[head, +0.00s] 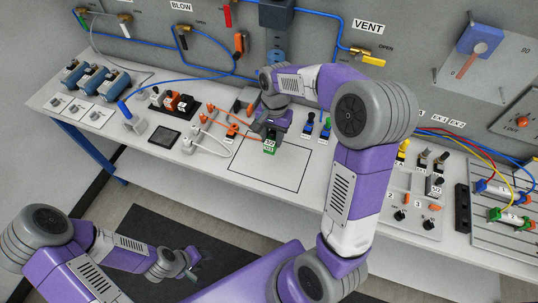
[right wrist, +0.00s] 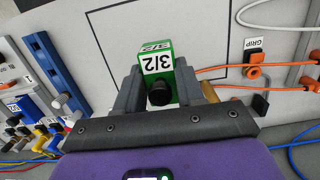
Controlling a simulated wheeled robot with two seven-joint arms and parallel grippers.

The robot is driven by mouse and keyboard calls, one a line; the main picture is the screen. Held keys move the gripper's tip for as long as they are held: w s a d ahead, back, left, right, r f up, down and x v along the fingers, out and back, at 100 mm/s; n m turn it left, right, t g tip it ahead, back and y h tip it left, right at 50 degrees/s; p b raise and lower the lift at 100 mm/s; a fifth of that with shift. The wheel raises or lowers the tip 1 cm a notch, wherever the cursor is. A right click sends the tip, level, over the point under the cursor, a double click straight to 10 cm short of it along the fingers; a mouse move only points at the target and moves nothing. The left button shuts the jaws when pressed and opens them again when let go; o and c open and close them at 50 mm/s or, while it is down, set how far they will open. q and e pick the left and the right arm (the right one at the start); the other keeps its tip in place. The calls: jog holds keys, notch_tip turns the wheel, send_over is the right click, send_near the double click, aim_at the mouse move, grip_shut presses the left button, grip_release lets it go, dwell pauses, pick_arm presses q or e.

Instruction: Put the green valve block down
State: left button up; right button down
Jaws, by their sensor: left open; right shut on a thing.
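My left gripper (head: 187,262) is open and empty, low at the left, away from the bench.
An orange grip connector (right wrist: 258,67) with orange tubes lies beside the outlined square. Most of the outlined square is bare. White cables and a dark panel (head: 164,137) lie to the left.

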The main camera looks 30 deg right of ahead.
aim_at(272, 131)
jog(key=f, duration=0.3)
jog(key=shift+w+a, duration=0.15)
jog(key=shift+w, duration=0.05)
jog(key=shift+f+b, duration=0.65)
jog(key=shift+f, duration=1.95)
jog(key=c, duration=1.1)
grip_release()
jog(key=shift+f, duration=0.2)
jog(key=shift+c, duration=0.2)
jog(key=o, duration=0.4)
jog(key=shift+o, duration=0.2)
jog(key=r, duration=0.4)
jog(key=r+p, duration=0.1)
jog(key=r, duration=0.3)
jog(key=w+d+r+p, duration=0.1)
jog(key=r, duration=0.3)
jog(key=shift+d+r, duration=0.1)
jog(key=shift+r, duration=0.1)
